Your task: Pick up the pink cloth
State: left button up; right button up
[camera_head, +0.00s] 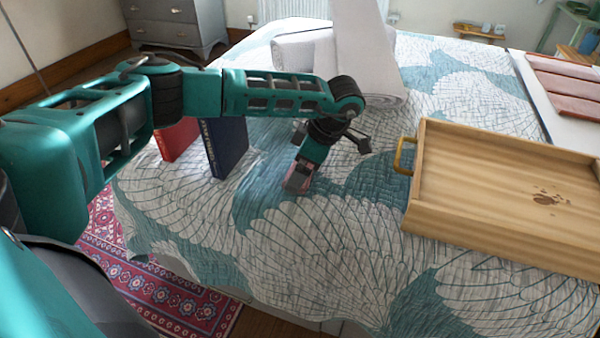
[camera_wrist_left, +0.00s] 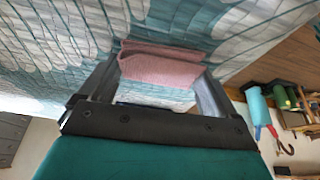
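The pink cloth (camera_wrist_left: 160,66) is a small folded piece on the patterned bedspread. In the left wrist view it lies across the space between my left fingertips (camera_wrist_left: 161,68). The fingers are wide apart, one on each side of it; whether they touch it I cannot tell. In the head view my left gripper (camera_head: 298,178) points down at the bed, and only a little pink shows there, mostly hidden by the fingers. My right gripper is not in view.
A wooden tray (camera_head: 440,222) with a yellow handle stands right of the gripper. A dark blue book (camera_head: 225,145) and a red book (camera_head: 178,138) stand upright to the left. White rolled towels (camera_head: 300,55) lie behind. The bedspread (camera_head: 320,250) in front is clear.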

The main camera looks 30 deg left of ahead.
pick_arm(q)
jog(key=c, duration=0.3)
jog(key=shift+c, duration=0.2)
notch_tip(320, 180, up, 20)
jog(key=p, duration=0.4)
jog(key=o, duration=0.4)
jog(key=c, duration=0.3)
